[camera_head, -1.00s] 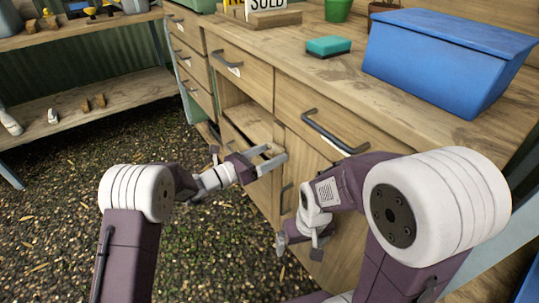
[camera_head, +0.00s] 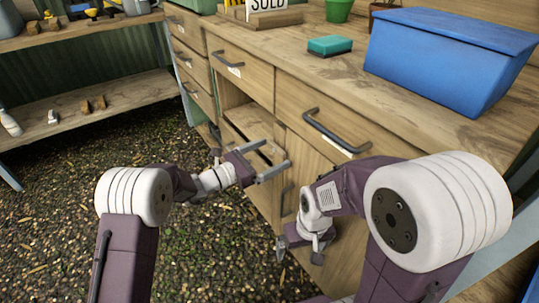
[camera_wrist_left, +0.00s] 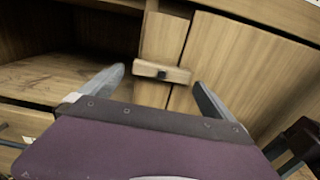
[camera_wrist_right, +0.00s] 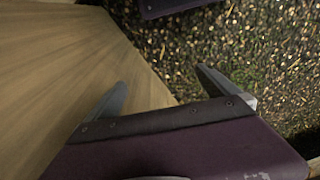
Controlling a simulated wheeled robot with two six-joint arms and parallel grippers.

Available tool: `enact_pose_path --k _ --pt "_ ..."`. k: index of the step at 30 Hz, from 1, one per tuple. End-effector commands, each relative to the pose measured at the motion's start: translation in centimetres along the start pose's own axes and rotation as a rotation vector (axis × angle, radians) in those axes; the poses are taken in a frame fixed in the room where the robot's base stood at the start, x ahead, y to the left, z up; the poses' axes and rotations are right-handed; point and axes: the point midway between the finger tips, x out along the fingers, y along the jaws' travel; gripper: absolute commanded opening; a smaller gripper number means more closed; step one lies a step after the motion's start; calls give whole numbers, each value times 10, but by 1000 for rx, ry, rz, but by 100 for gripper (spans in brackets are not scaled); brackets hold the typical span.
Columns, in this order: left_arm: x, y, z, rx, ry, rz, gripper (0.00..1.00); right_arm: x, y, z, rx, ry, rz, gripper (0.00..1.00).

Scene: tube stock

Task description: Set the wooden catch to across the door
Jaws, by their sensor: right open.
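The wooden catch (camera_wrist_left: 149,69) is a short wooden bar with a dark pivot at its middle, seen in the left wrist view. It lies nearly level on the narrow post (camera_wrist_left: 166,33), and its right end overlaps the edge of the closed-looking door (camera_wrist_left: 240,68). My left gripper (camera_head: 280,152) is open in front of the cabinet; in the left wrist view its fingers (camera_wrist_left: 159,77) stand apart on either side of the catch, not visibly touching it. My right gripper (camera_head: 300,253) is open and empty, low beside the cabinet front; its fingers also show in the right wrist view (camera_wrist_right: 161,77).
An open compartment (camera_wrist_left: 65,75) lies left of the post. Drawers with dark handles (camera_head: 335,135) are above. A blue bin (camera_head: 445,60) and a green sponge (camera_head: 330,46) stand on the worktop. Shelves (camera_head: 80,115) stand at left; the gravel floor between is clear.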

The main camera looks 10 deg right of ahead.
Motion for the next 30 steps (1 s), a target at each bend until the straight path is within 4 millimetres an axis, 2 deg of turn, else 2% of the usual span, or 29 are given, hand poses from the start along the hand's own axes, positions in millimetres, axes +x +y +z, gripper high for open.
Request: enact_pose_path --k 2,5,12,16,30 --pt "-2 0 1 -1 0 1 100 -2 0 0 0 0 0 99" --pt "-15 1 4 -2 2 3 100 -12 0 -1 0 0 0 99" --pt "-68 1 5 -4 2 4 100 -38 -1 -4 0 0 0 99" --pt "-86 1 2 -2 2 2 100 -44 -1 -4 0 0 0 99" --pt "-91 0 0 0 0 0 100 -43 -1 -4 0 0 0 99"
